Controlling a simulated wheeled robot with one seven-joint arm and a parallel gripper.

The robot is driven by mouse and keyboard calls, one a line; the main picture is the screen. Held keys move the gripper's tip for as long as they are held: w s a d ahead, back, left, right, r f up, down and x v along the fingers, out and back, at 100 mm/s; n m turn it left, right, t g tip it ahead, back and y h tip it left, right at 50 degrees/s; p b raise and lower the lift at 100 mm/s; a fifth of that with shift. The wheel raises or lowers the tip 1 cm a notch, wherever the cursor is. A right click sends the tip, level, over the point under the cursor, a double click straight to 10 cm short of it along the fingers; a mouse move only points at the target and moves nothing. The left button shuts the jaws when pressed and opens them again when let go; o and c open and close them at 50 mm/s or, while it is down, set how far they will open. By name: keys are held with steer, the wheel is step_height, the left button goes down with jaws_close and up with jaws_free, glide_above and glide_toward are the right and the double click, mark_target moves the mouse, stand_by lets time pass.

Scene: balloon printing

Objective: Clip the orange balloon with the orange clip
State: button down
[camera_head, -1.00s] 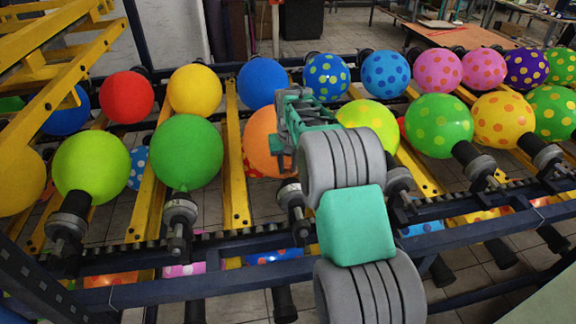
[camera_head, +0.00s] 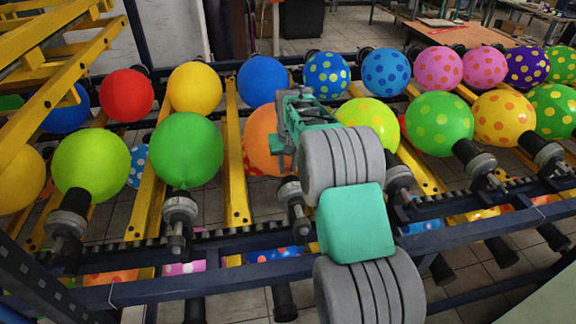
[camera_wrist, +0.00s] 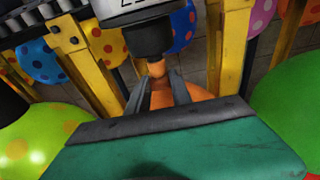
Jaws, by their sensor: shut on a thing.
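The orange balloon (camera_head: 261,142) sits in the front row between a green balloon and a spotted yellow-green one, partly hidden behind my gripper (camera_head: 287,150). In the wrist view the balloon (camera_wrist: 190,92) shows below a black nozzle (camera_wrist: 147,38), with a narrow orange part (camera_wrist: 157,69) joining them. My gripper's two dark fingers (camera_wrist: 158,90) stand on either side of this orange part. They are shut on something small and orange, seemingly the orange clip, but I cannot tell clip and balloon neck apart.
A green balloon (camera_head: 187,150) is close on the left and a spotted yellow-green balloon (camera_head: 372,120) close on the right. Yellow bars (camera_head: 233,185) and a dark blue rail (camera_head: 180,285) frame the rack. Other nozzles line the front.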

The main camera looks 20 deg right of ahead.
steer(key=shift+f, duration=0.2)
steer(key=c, duration=1.1)
jaws_free()
steer(key=shift+s+a+r+p, duration=0.1)
steer(key=shift+s+r+p, duration=0.1)
steer(key=shift+r+p, duration=1)
steer(key=shift+s+r+p, duration=0.25)
steer(key=shift+r+p, duration=0.25)
steer(key=shift+r, duration=1.3)
steer(key=shift+s+a+r+p, duration=0.1)
steer(key=shift+s+r+p, duration=0.1)
steer(key=shift+r+p, duration=1)
steer(key=shift+r+b, duration=0.3)
steer(key=shift+b, duration=0.05)
